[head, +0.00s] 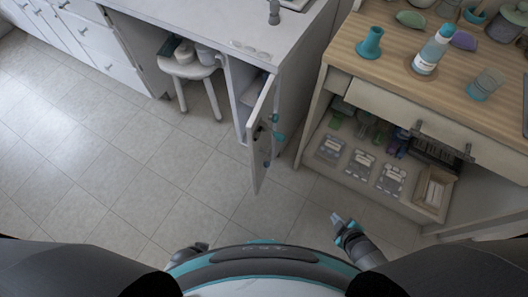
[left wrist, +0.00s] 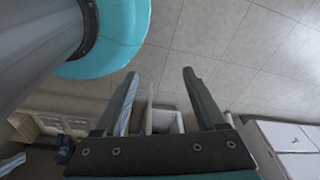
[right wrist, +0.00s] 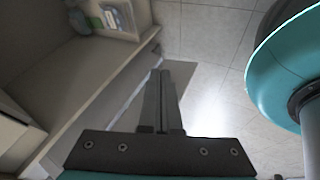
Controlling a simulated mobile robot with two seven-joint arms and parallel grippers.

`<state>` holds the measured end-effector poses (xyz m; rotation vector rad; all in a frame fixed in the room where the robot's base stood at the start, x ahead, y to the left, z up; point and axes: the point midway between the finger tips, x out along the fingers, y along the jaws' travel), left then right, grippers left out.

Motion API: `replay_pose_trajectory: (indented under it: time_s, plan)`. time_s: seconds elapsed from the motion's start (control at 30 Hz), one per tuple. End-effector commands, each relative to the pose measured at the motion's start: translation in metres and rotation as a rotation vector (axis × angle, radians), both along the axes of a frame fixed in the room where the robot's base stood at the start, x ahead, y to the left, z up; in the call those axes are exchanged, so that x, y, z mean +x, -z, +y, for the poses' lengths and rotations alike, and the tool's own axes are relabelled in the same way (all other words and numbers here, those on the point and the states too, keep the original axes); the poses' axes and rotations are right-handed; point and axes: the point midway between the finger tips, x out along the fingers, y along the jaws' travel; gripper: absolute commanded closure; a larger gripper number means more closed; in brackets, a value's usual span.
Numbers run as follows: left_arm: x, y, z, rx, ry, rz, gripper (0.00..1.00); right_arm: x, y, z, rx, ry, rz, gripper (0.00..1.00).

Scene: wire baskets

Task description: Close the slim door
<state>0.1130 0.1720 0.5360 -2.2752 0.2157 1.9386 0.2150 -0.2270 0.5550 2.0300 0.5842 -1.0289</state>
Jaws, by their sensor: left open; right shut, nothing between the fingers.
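The slim door (head: 262,150) is a narrow pale panel in the middle of the head view. It stands swung open, sticking out toward me from the narrow cabinet at the end of the white counter, with a dark handle (head: 257,132) on its face. My right gripper (head: 338,221) is shut and empty, below and right of the door and apart from it. Its closed fingers show in the right wrist view (right wrist: 160,75). My left gripper is open and empty in the left wrist view (left wrist: 160,85); in the head view only a dark part shows by my base.
A white stool (head: 190,68) stands under the counter (head: 215,22) at the back. At right, a wooden-topped unit (head: 385,60) has an open lower shelf with boxes and bottles. Tiled floor (head: 150,185) is clear left of the door.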

Motion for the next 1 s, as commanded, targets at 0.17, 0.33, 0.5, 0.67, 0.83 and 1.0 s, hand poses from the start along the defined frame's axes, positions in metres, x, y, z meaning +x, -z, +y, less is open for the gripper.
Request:
replay_pose_trajectory:
  time_s: [0.17,0.33,0.5,0.67,0.83,1.0]
  plan:
    - [0.041,0.016,-0.007,-0.006,-0.005,-0.042,0.28,0.089,-0.011,-0.002,-0.206,-0.394,-0.322,1.0]
    - [0.073,0.014,-0.012,-0.013,-0.009,-0.078,0.28,0.145,-0.039,0.011,-0.44,-0.738,-0.627,1.0]
    - [0.098,0.005,-0.016,-0.018,-0.014,-0.114,0.28,0.178,-0.068,0.033,-0.707,-1.048,-0.938,1.0]
    - [0.115,-0.007,-0.018,-0.023,-0.018,-0.15,0.28,0.186,-0.09,0.056,-0.98,-1.301,-1.244,1.0]
    - [0.123,-0.023,-0.019,-0.026,-0.021,-0.184,0.28,0.176,-0.103,0.078,-1.265,-1.509,-1.569,1.0]
    - [0.124,-0.039,-0.019,-0.028,-0.023,-0.207,0.28,0.16,-0.109,0.091,-1.467,-1.616,-1.815,1.0]
